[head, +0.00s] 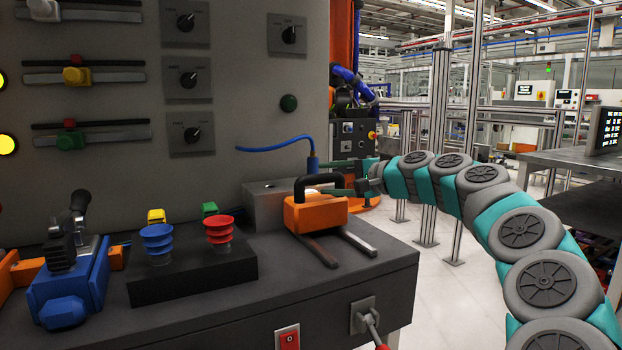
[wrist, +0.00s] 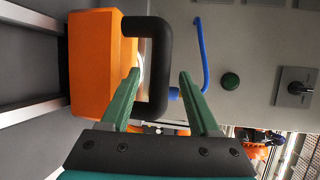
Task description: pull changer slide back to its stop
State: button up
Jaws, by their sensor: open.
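The changer slide is an orange block (head: 315,213) with a black arched handle (head: 303,183) on top. It sits on two dark rails (head: 358,242) on the bench, in front of a grey metal block. My gripper (head: 335,178) is open at the right of the handle, with its green fingers pointing left. In the wrist view the orange block (wrist: 98,65) is at the left and the handle (wrist: 158,60) shows between my open fingertips (wrist: 160,75). One finger appears over the handle's opening, the other outside the bar. I cannot tell whether they touch it.
A blue cable plug (head: 312,162) stands behind the slide. A black block (head: 195,270) with blue and red suction cups is left of it. A blue toggle clamp (head: 72,275) is further left. A red-handled switch (head: 370,322) is on the bench front. The rails' front ends are clear.

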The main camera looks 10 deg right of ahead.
aim_at(312, 196)
jog(key=x, duration=0.5)
jog(key=shift+w+a+f, duration=0.1)
jog(key=shift+w+a, duration=0.15)
jog(key=shift+a, duration=0.05)
grip_shut()
dwell(1.2)
